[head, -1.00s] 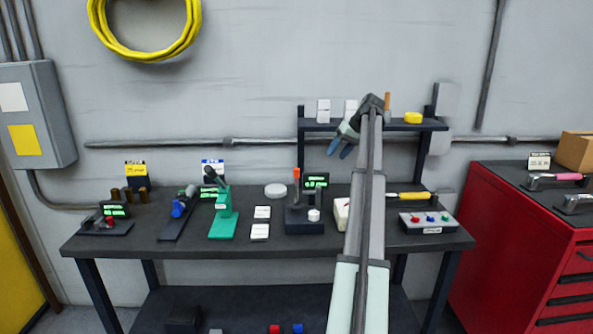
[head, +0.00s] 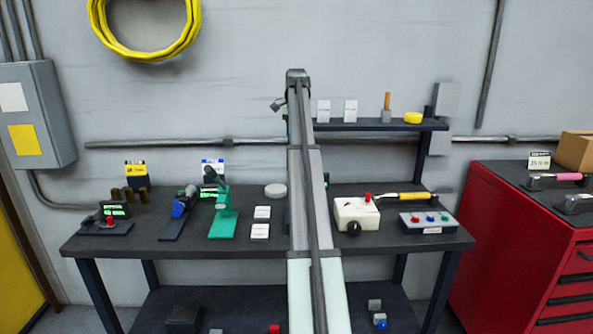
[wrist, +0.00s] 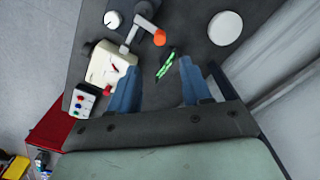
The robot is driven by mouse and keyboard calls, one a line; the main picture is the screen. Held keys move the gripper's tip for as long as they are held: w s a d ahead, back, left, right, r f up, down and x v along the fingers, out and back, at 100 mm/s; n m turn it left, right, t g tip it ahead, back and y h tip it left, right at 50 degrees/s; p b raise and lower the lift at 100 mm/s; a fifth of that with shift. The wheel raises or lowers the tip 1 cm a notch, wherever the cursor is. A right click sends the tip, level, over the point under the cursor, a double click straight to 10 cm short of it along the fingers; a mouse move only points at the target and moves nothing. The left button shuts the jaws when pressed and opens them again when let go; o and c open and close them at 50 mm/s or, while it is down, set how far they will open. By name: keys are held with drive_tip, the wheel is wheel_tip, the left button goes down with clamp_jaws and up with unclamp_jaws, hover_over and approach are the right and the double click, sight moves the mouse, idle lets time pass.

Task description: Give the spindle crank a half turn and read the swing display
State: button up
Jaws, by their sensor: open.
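The spindle crank (wrist: 135,32) shows in the wrist view as a grey arm with an orange grip (wrist: 159,38) at its end. A white round knob (wrist: 112,20) is beside it. The dark display with green characters (wrist: 166,65) lies close to the crank; its reading is too blurred to make out. In the head view my arm hides both crank and display. My gripper (wrist: 159,66) is open and empty, its two blue fingers spread to either side of the display in the wrist picture. I cannot tell its height above the bench.
A cream box with a black knob (head: 357,214) and a button box (head: 428,222) stand right of my arm. A green device (head: 223,215), white cards (head: 261,213) and a white disc (head: 275,190) are on its left. A raised shelf (head: 375,125) stands behind.

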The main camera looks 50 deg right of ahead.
wheel_tip(320, 180, down, 13)
drive_tip(key=shift+r, duration=0.1)
idle(0.4)
clamp_jaws()
idle(0.4)
